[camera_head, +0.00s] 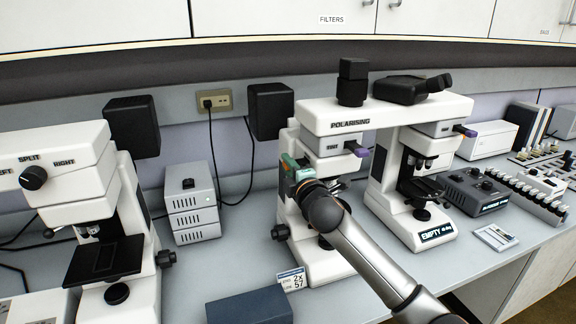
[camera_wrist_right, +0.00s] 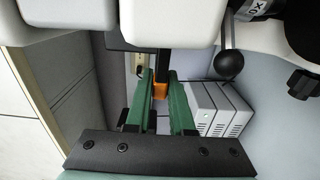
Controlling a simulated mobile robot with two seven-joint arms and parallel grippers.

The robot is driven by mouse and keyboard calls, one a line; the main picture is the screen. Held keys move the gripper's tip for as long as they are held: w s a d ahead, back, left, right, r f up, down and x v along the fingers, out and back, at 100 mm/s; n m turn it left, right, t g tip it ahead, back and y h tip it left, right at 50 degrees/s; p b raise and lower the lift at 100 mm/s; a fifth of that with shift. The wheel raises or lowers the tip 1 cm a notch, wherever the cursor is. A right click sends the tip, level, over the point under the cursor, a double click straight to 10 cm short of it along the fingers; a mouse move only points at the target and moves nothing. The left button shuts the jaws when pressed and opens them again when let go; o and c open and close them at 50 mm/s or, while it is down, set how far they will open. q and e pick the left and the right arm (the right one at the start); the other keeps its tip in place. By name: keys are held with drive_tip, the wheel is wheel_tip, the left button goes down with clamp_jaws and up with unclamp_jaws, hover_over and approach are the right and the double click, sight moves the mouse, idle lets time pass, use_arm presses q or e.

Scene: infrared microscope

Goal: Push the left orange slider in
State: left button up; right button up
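The left orange slider (camera_wrist_right: 160,90) shows in the right wrist view as an orange end on a dark bar that comes out of the microscope body. My right gripper (camera_wrist_right: 160,78) has its two green fingers on either side of the orange end, which fills the gap between them. In the head view my right gripper (camera_head: 296,168) is at the left side of the left head of the polarising microscope (camera_head: 328,117), and it largely hides the slider there. My left gripper is not in view.
A split microscope (camera_head: 62,165) stands at the left, with a grey stacked box (camera_head: 192,208) between the two instruments. A dark blue box (camera_head: 249,307) lies at the front.

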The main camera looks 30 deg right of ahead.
clamp_jaws()
idle(0.9)
